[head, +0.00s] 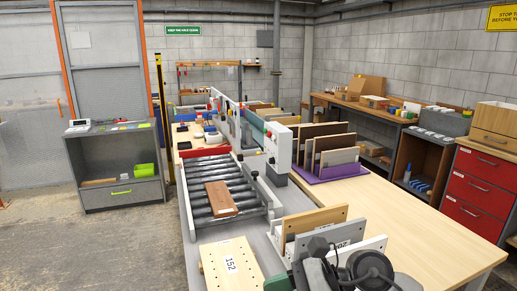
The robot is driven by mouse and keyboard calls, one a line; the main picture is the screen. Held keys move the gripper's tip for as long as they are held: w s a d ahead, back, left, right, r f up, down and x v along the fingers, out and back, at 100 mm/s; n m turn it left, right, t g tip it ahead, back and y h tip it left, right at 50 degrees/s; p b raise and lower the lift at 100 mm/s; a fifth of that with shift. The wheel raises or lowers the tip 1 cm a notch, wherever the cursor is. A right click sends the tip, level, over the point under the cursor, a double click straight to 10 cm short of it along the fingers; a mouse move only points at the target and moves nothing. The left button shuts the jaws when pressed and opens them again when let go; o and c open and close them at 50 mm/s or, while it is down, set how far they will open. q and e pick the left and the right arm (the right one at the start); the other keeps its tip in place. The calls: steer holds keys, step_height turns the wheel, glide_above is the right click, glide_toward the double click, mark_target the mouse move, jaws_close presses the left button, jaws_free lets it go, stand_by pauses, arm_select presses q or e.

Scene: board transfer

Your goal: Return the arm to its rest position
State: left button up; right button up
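Dark grey rounded parts of my arm show at the bottom centre right of the head view, in front of a white rack (372,246) with upright boards. I take them to be my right arm with its gripper (333,254) close to the rack. Its fingers are not clear enough to tell open from shut, or whether they touch a board. My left gripper is not in view. A brown board (221,198) lies flat on the roller conveyor (246,200), with no gripper near it. A pale board labelled 152 (213,272) lies at the front left of the rack.
A purple-based rack (342,171) holds several upright boards on the wooden table (395,208). A white control box (278,147) stands beside the conveyor. A red drawer cabinet (478,194) is at right, a grey cabinet (97,168) at left. The floor (90,248) at left is clear.

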step_height(320, 180, up, 4)
steer(key=s+a+r+m+t+y, duration=0.1)
steer(key=a+m+t+y, duration=0.15)
steer(key=m+y, duration=0.35)
steer(key=w+d+m+t+h, duration=0.3)
steer(key=d+m+t, duration=0.3)
steer(key=m+t, duration=1.05)
steer(key=s+d+f+m+g+h, duration=0.1)
steer(key=d+f+m+h, duration=0.45)
steer(key=m+h, duration=0.4)
steer(key=s+d+f+m+g+h, duration=0.1)
steer(key=d+f+m+h, duration=0.5)
steer(key=m, duration=0.7)
steer(key=s+d+f+m+g+h, duration=0.1)
steer(key=s+f+m+g, duration=0.4)
steer(key=s+f, duration=0.4)
steer(key=s+d+f+m+g, duration=0.1)
steer(key=s+f+m+g, duration=0.2)
steer(key=s+f+g, duration=0.65)
step_height(320, 180, down, 22)
steer(key=s+r, duration=0.1)
steer(key=s, duration=0.1)
steer(key=s+d+f, duration=0.3)
steer(key=s+f, duration=1.3)
steer(key=f, duration=0.2)
steer(key=shift+n+g, duration=0.3)
steer(key=shift+g, duration=0.05)
steer(key=shift+s+d+h, duration=0.1)
steer(key=shift+h, duration=0.15)
